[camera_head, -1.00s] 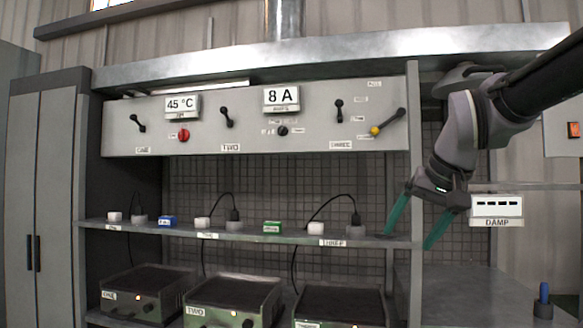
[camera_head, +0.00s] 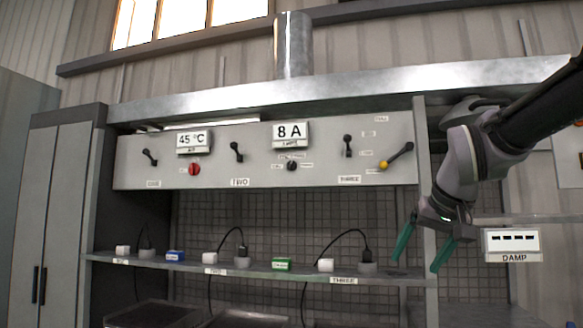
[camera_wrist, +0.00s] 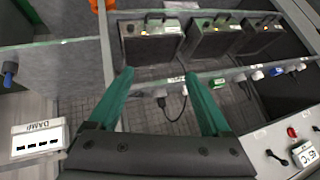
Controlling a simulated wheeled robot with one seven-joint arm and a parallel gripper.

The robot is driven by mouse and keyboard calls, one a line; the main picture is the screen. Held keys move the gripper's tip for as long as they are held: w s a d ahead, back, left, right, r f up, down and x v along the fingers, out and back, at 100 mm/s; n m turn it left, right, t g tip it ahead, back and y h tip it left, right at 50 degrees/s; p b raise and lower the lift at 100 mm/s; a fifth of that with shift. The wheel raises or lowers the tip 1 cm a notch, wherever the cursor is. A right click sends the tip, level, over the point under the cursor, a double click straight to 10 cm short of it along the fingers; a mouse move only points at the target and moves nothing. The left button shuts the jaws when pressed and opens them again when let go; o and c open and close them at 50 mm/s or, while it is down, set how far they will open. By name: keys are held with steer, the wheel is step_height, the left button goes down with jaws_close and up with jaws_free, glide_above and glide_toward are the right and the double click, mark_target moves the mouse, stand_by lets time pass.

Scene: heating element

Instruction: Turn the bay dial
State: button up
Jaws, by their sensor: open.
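A small black dial (camera_head: 292,165) with little labels around it sits on the grey panel (camera_head: 215,172) under the "8 A" display (camera_head: 290,134). A red knob (camera_head: 194,169) sits under the "45 °C" display (camera_head: 193,141); it also shows in the wrist view (camera_wrist: 292,132). Which one is the bay dial cannot be told. My gripper (camera_head: 417,262) is open and empty, its green fingers pointing down, right of and below the panel, near the shelf's right end. In the wrist view my gripper (camera_wrist: 160,75) has its fingers apart, and the black dial is not seen.
Black levers (camera_head: 236,152) and a yellow-tipped lever (camera_head: 395,158) stick out of the panel. The shelf (camera_head: 150,262) below carries plugs, cables, a blue block (camera_head: 175,256) and a green block (camera_head: 281,264). A "DAMP" box (camera_head: 512,242) stands right of my gripper.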

steer(key=w+a+r+n+t, duration=0.1)
steer(key=w+r+n+t, duration=0.15)
steer(key=w+r, duration=0.45)
steer(key=w+a+r+n+t, duration=0.1)
steer(key=w+r+n+t, duration=0.15)
steer(key=w, duration=0.85)
steer(key=n+t+y, duration=0.7)
steer(key=n+y, duration=0.1)
steer(key=n, duration=0.9)
glide_toward(292, 166)
steer(key=x, duration=0.8)
steer(key=shift+a+r, duration=0.1)
steer(key=shift+a, duration=0.1)
jaws_close()
